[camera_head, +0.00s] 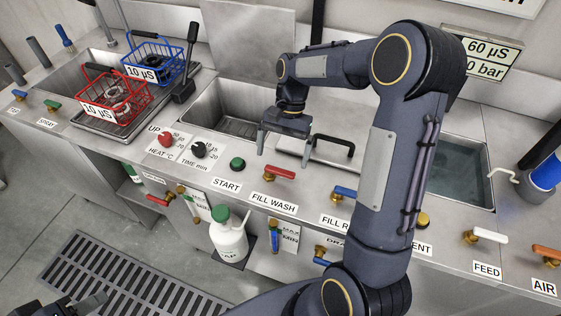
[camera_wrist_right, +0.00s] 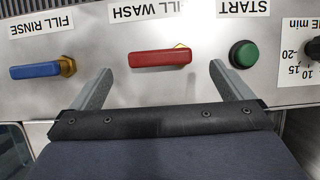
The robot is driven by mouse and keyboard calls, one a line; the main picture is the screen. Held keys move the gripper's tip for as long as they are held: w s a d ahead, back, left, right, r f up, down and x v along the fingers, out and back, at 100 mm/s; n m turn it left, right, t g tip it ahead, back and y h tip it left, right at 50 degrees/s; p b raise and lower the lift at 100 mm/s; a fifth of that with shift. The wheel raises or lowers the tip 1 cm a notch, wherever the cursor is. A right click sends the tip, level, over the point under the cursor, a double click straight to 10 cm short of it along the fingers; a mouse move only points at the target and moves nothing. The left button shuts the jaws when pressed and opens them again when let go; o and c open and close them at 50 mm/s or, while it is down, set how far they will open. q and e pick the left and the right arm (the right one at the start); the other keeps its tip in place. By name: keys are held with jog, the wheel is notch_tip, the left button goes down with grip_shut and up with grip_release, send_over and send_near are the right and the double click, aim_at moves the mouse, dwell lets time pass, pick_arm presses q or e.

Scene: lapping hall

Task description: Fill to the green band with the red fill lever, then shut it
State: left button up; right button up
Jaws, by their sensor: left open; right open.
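The red fill lever (camera_head: 280,174) sits on the front panel above the label FILL WASH (camera_head: 273,203). Its handle lies sideways, pointing right from its pivot. In the right wrist view the red lever (camera_wrist_right: 161,58) lies between and just beyond my open fingertips. My right gripper (camera_head: 284,148) is open above the lever, apart from it and empty. My left gripper (camera_head: 80,306) is open at the lower left, partly cut off. Gauges with scale plates (camera_head: 290,237) hang on the lower front; I cannot make out a green band or level.
The green START button (camera_head: 237,165) and blue FILL RINSE lever (camera_head: 345,192) flank the red lever. Another red lever (camera_head: 157,200) is lower left. A white bottle (camera_head: 229,240) stands below. Red (camera_head: 112,98) and blue (camera_head: 152,62) baskets are at the back left.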

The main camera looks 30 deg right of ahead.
aim_at(280, 170)
jog(key=shift+x, duration=1.8)
jog(key=c, duration=1.4)
jog(key=shift+r, duration=0.1)
